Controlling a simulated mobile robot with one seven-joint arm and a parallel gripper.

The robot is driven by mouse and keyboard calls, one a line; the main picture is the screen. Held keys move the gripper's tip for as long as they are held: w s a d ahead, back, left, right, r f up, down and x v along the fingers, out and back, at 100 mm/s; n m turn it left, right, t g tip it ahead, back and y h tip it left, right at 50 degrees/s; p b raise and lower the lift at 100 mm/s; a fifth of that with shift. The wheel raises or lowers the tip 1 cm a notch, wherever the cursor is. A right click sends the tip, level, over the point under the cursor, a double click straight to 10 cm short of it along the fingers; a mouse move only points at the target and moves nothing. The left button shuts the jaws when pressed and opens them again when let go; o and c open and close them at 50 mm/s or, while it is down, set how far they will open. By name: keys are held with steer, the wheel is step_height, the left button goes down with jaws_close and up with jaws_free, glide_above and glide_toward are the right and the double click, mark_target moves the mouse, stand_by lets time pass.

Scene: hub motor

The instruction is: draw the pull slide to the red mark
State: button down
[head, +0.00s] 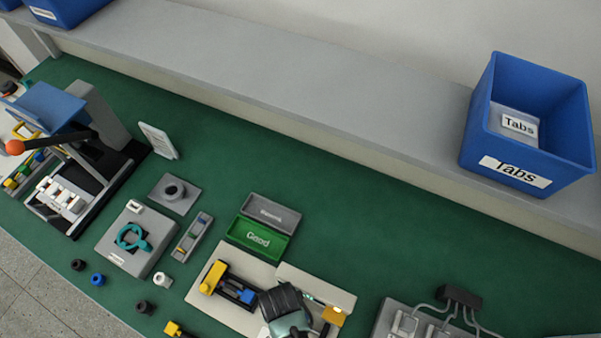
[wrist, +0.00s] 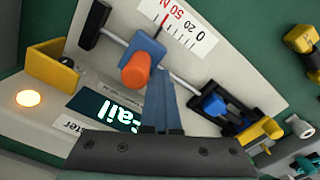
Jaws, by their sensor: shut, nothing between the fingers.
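The pull slide (wrist: 143,58) is a blue block with an orange knob (wrist: 136,71) on a grey rail in the wrist view. In the head view my gripper (head: 284,304) hides the slide.
A dark screen (wrist: 105,108) reads Fail, and an orange lamp (wrist: 28,98) is lit. A yellow bracket (wrist: 52,66) and a black end block (wrist: 92,23) stand left; a blue-and-black clamp (wrist: 214,104) sits right. The green Good tray (head: 258,239) lies behind the fixture.

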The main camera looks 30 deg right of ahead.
stand_by(0.3)
steer(key=shift+w+a, duration=0.35)
steer(key=shift+w, duration=0.15)
step_height(320, 180, up, 8)
steer(key=p, duration=0.8)
stand_by(0.4)
